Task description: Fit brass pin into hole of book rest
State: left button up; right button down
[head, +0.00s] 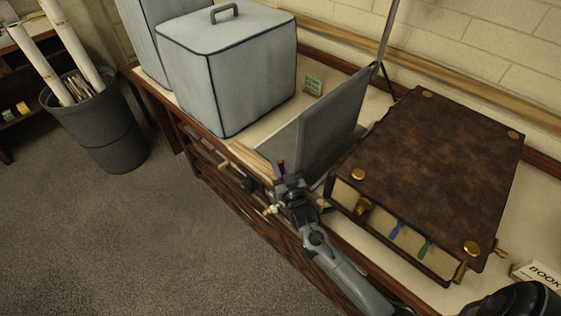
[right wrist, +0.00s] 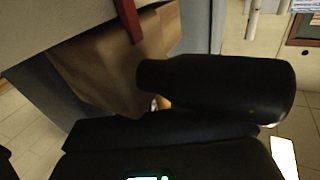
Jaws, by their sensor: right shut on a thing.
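The grey book rest (head: 334,122) stands on the counter with its panel leaning up, in the middle of the head view. I cannot make out its hole. My right gripper (head: 284,181) is at the counter's front edge, close to the low front corner of the book rest; I cannot tell if it touches. It is shut on what looks like the brass pin, seen as a small yellowish bit (right wrist: 161,102) beside the dark finger in the right wrist view. The fingers hide most of the pin. My left gripper is not in view.
A large brown book (head: 440,165) with brass corner studs lies right of the book rest. Grey covered boxes (head: 232,75) and a small green card (head: 313,84) stand to the left and behind. A dark bin (head: 100,135) with rolls stands on the floor.

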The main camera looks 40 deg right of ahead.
dwell(0.3)
pick_arm(q)
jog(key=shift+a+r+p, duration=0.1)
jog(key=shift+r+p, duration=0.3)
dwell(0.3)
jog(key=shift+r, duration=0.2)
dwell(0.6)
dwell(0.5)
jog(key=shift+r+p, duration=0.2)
jog(key=shift+p, duration=0.2)
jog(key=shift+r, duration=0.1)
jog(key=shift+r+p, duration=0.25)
jog(key=shift+p, duration=0.05)
dwell(0.3)
dwell(0.4)
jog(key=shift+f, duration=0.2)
